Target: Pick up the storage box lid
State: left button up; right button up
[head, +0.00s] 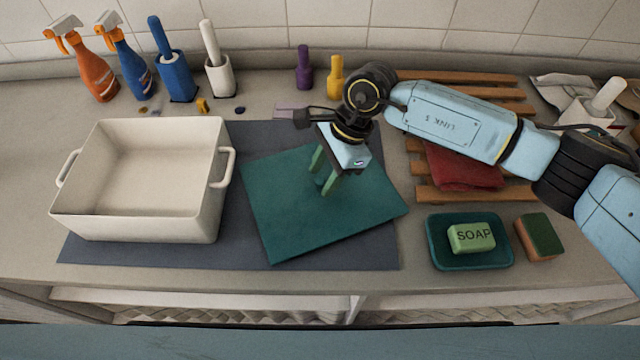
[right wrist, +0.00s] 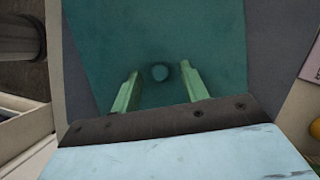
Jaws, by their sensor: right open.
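The storage box lid (head: 285,225) is a flat teal panel lying slightly turned on the dark grey mat, right of the cream box. I cannot tell whether the fingers touch the lid. My left gripper is not in view.
The empty cream storage box (head: 212,215) with side handles stands on the mat (head: 235,250) at left. A soap dish (head: 440,262), a sponge (head: 540,237) and a wooden rack (head: 428,193) with a red cloth (head: 465,170) are at right. Spray bottles (head: 95,72) and brushes (head: 175,75) line the back.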

jog(key=shift+a+f, duration=0.15)
jog(key=shift+f, duration=0.3)
grip_shut()
jog(key=shift+r, duration=0.1)
